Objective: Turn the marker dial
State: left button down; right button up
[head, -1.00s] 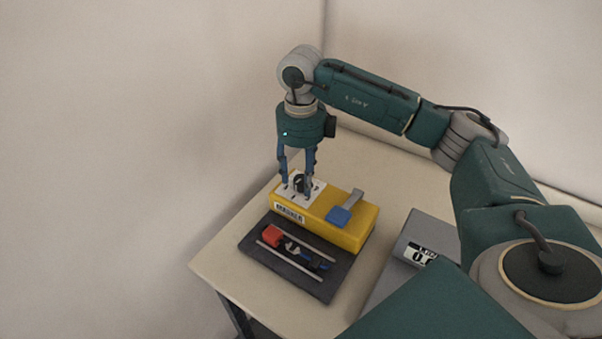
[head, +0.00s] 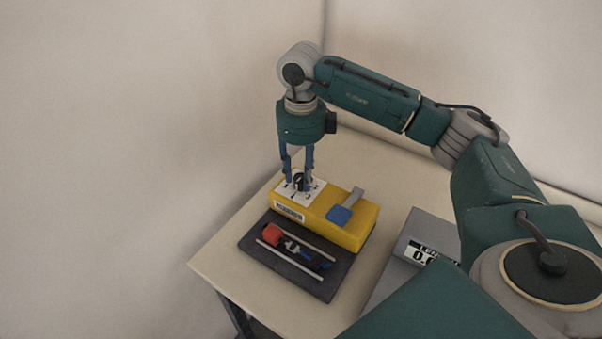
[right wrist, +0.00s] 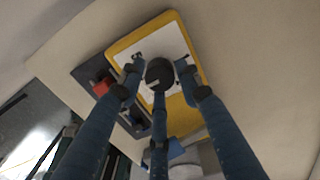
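The black marker dial (head: 298,181) sits on a white marked plate (head: 313,188) at the left end of a yellow block (head: 345,229). My right gripper (head: 298,178) points straight down over the dial, with its blue fingers around it. In the right wrist view the round dial (right wrist: 159,73) lies between the fingertips of the right gripper (right wrist: 159,70). Gaps show between the dial and the side fingers, so the gripper looks open. The middle finger partly hides the dial's near edge. My left gripper is not in view.
A blue-ended grey lever (head: 341,214) stands on the block, right of the dial. A dark tray (head: 322,290) with two rails and a red-ended part (head: 273,234) lies in front. A grey device with a display (head: 418,254) stands to the right. Bare table (head: 222,258) lies at left.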

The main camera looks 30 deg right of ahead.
aim_at(301, 177)
jog(key=shift+o, duration=0.6)
notch_tip(301, 177, up, 12)
jog(key=shift+f, duration=0.1)
dwell(0.6)
